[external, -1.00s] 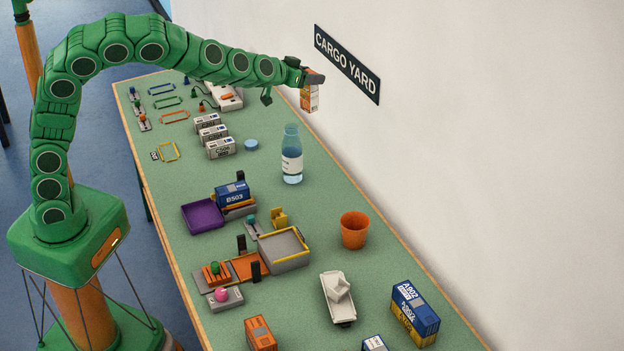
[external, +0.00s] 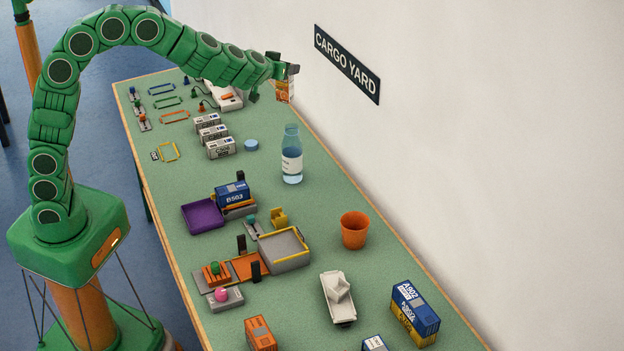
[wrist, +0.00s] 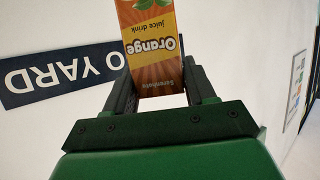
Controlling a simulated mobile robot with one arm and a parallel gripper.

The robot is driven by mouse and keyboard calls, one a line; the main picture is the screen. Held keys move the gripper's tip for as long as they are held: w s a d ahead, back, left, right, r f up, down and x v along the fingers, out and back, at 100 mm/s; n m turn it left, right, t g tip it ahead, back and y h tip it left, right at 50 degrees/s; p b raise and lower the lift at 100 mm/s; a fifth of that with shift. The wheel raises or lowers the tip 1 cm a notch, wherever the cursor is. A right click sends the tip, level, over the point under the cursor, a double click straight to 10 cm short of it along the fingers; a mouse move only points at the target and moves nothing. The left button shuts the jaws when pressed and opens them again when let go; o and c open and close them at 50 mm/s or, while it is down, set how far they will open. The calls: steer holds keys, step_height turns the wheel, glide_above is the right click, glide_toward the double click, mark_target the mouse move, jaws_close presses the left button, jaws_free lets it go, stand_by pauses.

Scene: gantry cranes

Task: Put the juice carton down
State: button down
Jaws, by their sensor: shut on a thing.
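The juice carton (wrist: 152,48) is orange and yellow and reads "Orange juice drink", with its print upside down in the wrist view. My gripper (wrist: 160,88) is shut on it, with one dark finger on each side. In the external view the carton (external: 286,91) hangs from my gripper (external: 285,72) near the far right edge of the table (external: 250,185), close to the wall. It appears to be above the tabletop, but the exact gap cannot be told. My gripper hides part of the carton.
A clear bottle (external: 291,155) stands nearer along the table, with a blue disc (external: 251,144) beside it. A white device (external: 229,97) lies left of the carton. White boxes (external: 219,147) stand in a row. The strip around the bottle is mostly clear.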

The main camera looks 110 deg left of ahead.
steer(key=s+d+f+n+g, duration=0.2)
steer(key=s+f+n+g, duration=0.15)
steer(key=s, duration=0.45)
steer(key=s+d+f+n+g, duration=0.2)
steer(key=s+f+n+g, duration=0.15)
steer(key=s, duration=0.45)
step_height(320, 180, down, 20)
steer(key=shift+w+a+f+m+h, duration=0.15)
steer(key=shift+a+m+h, duration=0.15)
steer(key=shift+a+m, duration=0.1)
steer(key=shift+f, duration=0.15)
steer(key=shift+c, duration=1.9)
jaws_free()
